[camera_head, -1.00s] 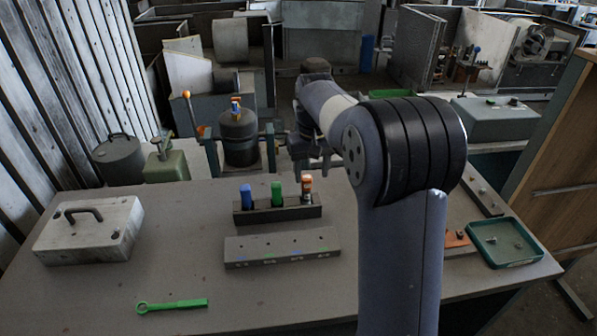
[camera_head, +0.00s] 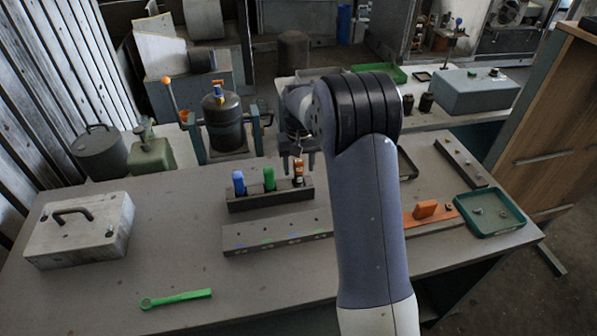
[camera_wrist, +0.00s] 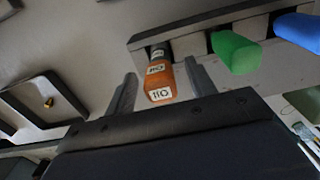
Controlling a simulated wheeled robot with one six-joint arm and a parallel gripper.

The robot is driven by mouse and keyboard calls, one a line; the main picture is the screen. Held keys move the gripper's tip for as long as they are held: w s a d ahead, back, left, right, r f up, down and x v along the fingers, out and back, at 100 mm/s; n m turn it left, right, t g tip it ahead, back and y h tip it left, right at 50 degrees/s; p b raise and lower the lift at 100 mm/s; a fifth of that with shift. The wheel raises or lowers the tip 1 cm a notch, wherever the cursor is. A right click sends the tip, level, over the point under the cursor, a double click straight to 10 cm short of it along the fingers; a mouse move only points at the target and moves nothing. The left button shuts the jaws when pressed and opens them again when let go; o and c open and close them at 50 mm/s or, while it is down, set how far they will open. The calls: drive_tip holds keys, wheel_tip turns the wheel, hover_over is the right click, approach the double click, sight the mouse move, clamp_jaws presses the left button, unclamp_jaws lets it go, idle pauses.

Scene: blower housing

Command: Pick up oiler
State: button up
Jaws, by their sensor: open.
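The oiler is an orange-topped tool with a white "Oil" label. It stands in the right end of a dark rack (camera_head: 243,203), beside a green-handled tool (camera_head: 269,179) and a blue-handled tool (camera_head: 238,183). In the wrist view the oiler (camera_wrist: 158,80) shows between the two fingers of my gripper (camera_wrist: 157,82). The fingers are open, one on each side, with the right finger closer to it. In the head view my gripper (camera_head: 298,158) is right above and behind the oiler (camera_head: 298,172). The lower part of the oiler is hidden in the rack.
A grey block with marked holes (camera_head: 275,236) lies in front of the rack. A green wrench (camera_head: 176,298), a grey lidded box (camera_head: 80,230) and a green tray (camera_head: 490,214) are on the table. The table's left front is mostly clear.

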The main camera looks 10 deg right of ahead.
drive_tip(key=shift+f, duration=0.95)
clamp_jaws()
